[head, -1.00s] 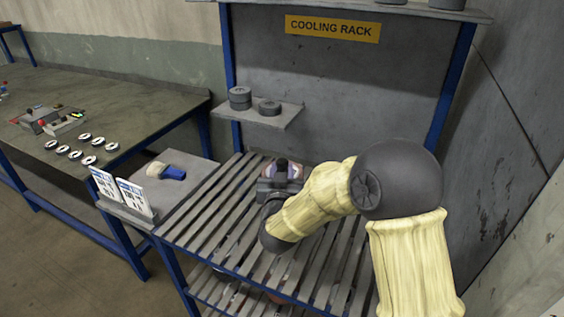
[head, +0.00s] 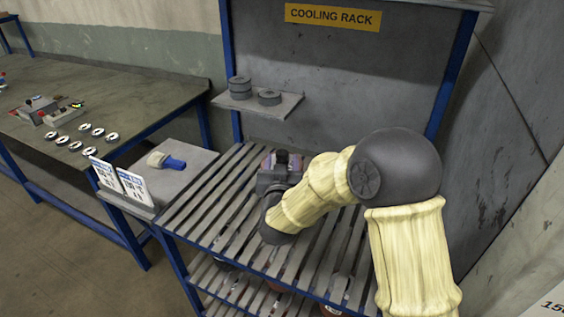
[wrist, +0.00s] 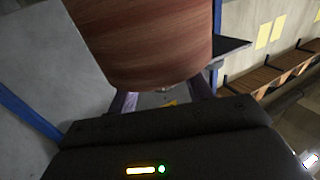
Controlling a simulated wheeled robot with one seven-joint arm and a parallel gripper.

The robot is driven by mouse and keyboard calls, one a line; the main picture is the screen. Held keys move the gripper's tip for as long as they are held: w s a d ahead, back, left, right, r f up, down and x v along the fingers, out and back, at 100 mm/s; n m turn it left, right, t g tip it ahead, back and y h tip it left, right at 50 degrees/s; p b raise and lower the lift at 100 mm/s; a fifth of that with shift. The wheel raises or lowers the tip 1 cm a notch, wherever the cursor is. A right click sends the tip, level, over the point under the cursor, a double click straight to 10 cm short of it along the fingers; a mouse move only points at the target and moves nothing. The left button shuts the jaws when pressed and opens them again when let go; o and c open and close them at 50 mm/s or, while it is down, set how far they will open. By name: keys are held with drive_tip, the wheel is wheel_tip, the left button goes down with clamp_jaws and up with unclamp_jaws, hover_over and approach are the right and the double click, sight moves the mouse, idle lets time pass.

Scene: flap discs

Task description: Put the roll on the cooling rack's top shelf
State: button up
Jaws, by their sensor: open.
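The roll, a reddish-brown cylinder (wrist: 155,45), fills the upper middle of the wrist view, right in front of my gripper (wrist: 160,95). My gripper's two fingers show on either side of the roll's lower end and are open. In the head view my gripper (head: 281,165) is over the back part of the cooling rack's slatted top shelf (head: 205,200). Only small reddish patches of the roll (head: 267,161) show around it there. The gripper and arm hide the rest. I cannot tell whether the roll fully rests on the slats.
A small wall shelf (head: 285,108) with grey discs (head: 240,87) is behind the rack. A workbench (head: 150,95) stands at left. The top shelf's left slats are clear. A lower shelf holds items.

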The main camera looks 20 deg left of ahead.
drive_tip(key=b+v, duration=0.2)
drive_tip(key=v, duration=0.9)
drive_tip(key=shift+s+b, duration=0.3)
drive_tip(key=shift+b, duration=0.05)
